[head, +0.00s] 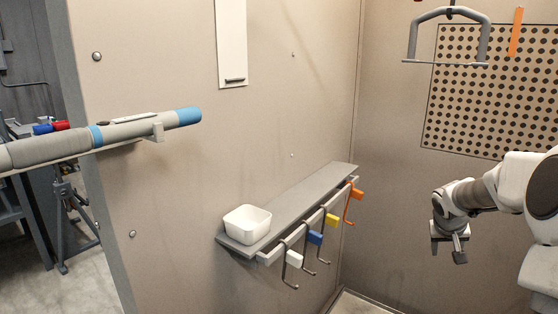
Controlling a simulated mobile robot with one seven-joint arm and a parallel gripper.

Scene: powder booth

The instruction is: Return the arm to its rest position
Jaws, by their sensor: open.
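My arm reaches in from the right edge, and its white and grey links fill the right side of the head view. My gripper (457,256) hangs at the arm's end, pointing down, in front of the back wall. It is open, and I see nothing between its fingers. It is apart from the shelf and the hooks to its left. The arm's base is out of view.
A grey shelf (305,208) on the left wall bears a white bowl (247,224). Several hooks with coloured tags hang along its front, including an orange one (349,205). A grey hanger frame (411,42) hangs at upper right before a perforated panel (487,105). A blue-tipped tube (120,131) juts in left.

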